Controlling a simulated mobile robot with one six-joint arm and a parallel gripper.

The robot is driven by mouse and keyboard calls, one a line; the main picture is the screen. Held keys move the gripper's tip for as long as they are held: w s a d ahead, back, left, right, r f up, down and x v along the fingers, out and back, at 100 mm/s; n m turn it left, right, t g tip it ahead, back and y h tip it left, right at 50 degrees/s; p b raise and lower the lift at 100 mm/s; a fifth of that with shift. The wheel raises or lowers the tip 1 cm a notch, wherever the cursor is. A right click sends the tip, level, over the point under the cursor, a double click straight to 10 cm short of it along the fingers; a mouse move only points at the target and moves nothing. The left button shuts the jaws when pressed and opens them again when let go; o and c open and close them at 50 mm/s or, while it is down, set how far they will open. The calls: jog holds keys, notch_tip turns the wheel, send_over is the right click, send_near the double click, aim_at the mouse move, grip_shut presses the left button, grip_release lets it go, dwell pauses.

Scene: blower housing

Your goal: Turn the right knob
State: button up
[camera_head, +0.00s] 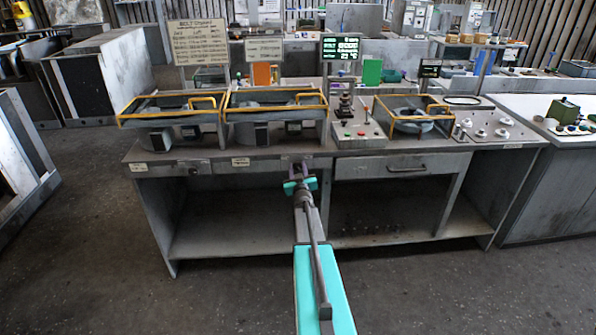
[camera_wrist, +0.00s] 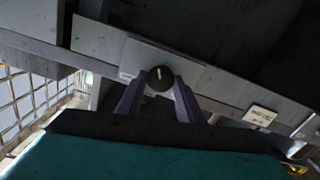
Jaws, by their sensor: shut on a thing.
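The right knob is a round black knob (camera_wrist: 160,79) with a white pointer line, set on a pale plate on the bench's front rail. In the wrist view it sits between the purple fingers of my gripper (camera_wrist: 159,88), which is shut on it. The pointer line stands nearly upright in that view. In the head view my gripper (camera_head: 297,167) reaches the front rail and hides this knob. Another dark knob (camera_head: 193,171) is on the rail farther left.
The grey workbench (camera_head: 240,182) carries two yellow-railed trays (camera_head: 170,109) (camera_head: 275,105), a control box (camera_head: 358,130) and another yellow-railed unit (camera_head: 413,117). A drawer (camera_head: 385,168) lies right of my gripper. The floor (camera_head: 210,300) in front is clear.

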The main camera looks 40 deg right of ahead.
jog(key=shift+s+f+m+b, duration=0.1)
jog(key=shift+m+b, duration=0.9)
jog(key=shift+b, duration=0.2)
jog(key=o, duration=1.1)
jog(key=shift+c, duration=0.2)
jog(key=b+v, duration=0.3)
jog(key=v, duration=1)
jog(key=shift+s+a, duration=0.25)
